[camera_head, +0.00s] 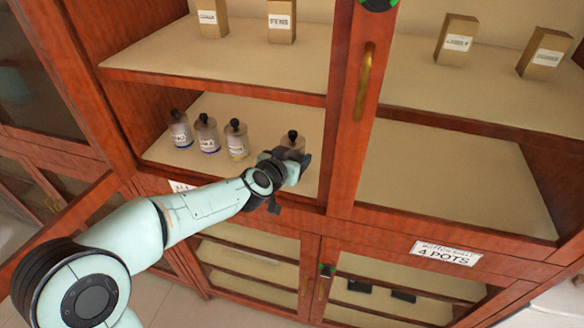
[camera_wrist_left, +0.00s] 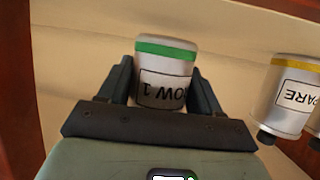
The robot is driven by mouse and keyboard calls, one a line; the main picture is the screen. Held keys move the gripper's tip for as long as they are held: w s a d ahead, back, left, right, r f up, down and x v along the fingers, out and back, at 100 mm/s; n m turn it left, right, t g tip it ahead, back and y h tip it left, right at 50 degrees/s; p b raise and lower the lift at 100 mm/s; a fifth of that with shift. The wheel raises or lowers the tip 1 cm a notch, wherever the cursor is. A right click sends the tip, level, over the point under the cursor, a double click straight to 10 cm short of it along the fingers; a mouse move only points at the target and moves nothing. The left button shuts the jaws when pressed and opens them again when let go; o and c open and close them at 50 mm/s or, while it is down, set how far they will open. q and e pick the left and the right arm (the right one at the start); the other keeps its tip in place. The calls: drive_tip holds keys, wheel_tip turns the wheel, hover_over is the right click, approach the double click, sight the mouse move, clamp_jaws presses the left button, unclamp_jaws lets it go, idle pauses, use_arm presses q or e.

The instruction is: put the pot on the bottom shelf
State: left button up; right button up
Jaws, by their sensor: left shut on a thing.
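My left gripper (camera_head: 293,163) reaches into the left bay of the open cabinet, at the lower shelf (camera_head: 265,118). It is shut on a pot (camera_head: 292,141) with a black knob. In the left wrist view the held pot (camera_wrist_left: 166,75) is pale, with a green band and a label partly reading "OW 1", between the two fingers (camera_wrist_left: 160,90). It is at the shelf; I cannot tell whether its base touches. Three similar pots stand to its left: blue-banded (camera_head: 180,130), blue-banded (camera_head: 207,135) and yellow-banded (camera_head: 237,140). The yellow-banded one (camera_wrist_left: 288,95) reads "PARE" in the wrist view.
The right bay's lower shelf (camera_head: 450,180) is bare, above a sign (camera_head: 446,253) reading "4 POTS". Boxes (camera_head: 456,40) stand on the upper shelves. A wooden divider with a brass handle (camera_head: 364,80) stands right of my gripper. Dark objects (camera_head: 360,286) lie in the glazed cabinet below.

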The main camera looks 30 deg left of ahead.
use_arm(q)
drive_tip(key=shift+s+f, duration=0.15)
drive_tip(key=shift+f, duration=0.55)
drive_tip(key=shift+s+r, duration=0.15)
drive_tip(key=shift+r, duration=0.1)
drive_tip(key=shift+w+f, duration=0.2)
drive_tip(key=shift+w, duration=0.05)
drive_tip(key=o, duration=1.2)
drive_tip(key=shift+c, duration=0.2)
drive_tip(key=shift+o, duration=0.6)
drive_tip(key=shift+s, duration=0.1)
use_arm(e)
drive_tip(key=shift+s+f, duration=0.4)
drive_tip(key=shift+f, duration=0.25)
